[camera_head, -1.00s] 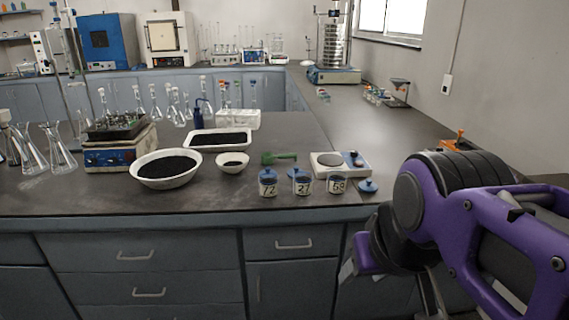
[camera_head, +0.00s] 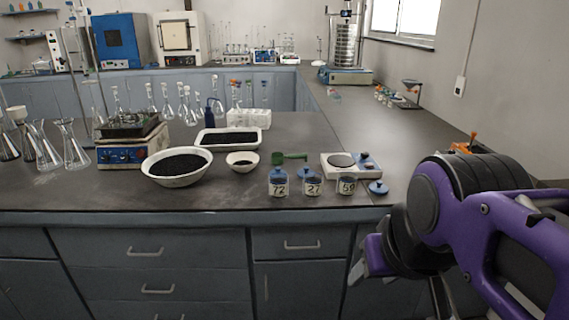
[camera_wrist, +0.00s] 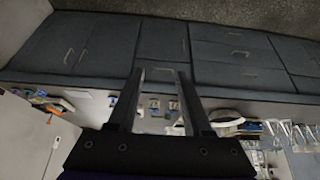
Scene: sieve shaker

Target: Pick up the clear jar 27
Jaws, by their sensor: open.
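The clear jar 27 (camera_head: 313,187) stands upright near the front edge of the dark bench, between jar 72 (camera_head: 279,185) on its left and another numbered jar (camera_head: 347,186) on its right. It looks clear with a white number label and blue at its top. In the wrist view, several small jars show beyond the fingers, too small for me to read their labels. My gripper (camera_wrist: 160,72) is open and empty, its two fingers apart. In the head view my arm is at the lower right, in front of the bench and right of the jars; the fingers are mostly hidden.
Behind the jars are a green scoop (camera_head: 289,156) and a small balance (camera_head: 350,164). A blue lid (camera_head: 379,187) lies to the right. White bowls (camera_head: 177,168), a tray (camera_head: 228,138), a hotplate and flasks stand left. The bench's right part is largely clear.

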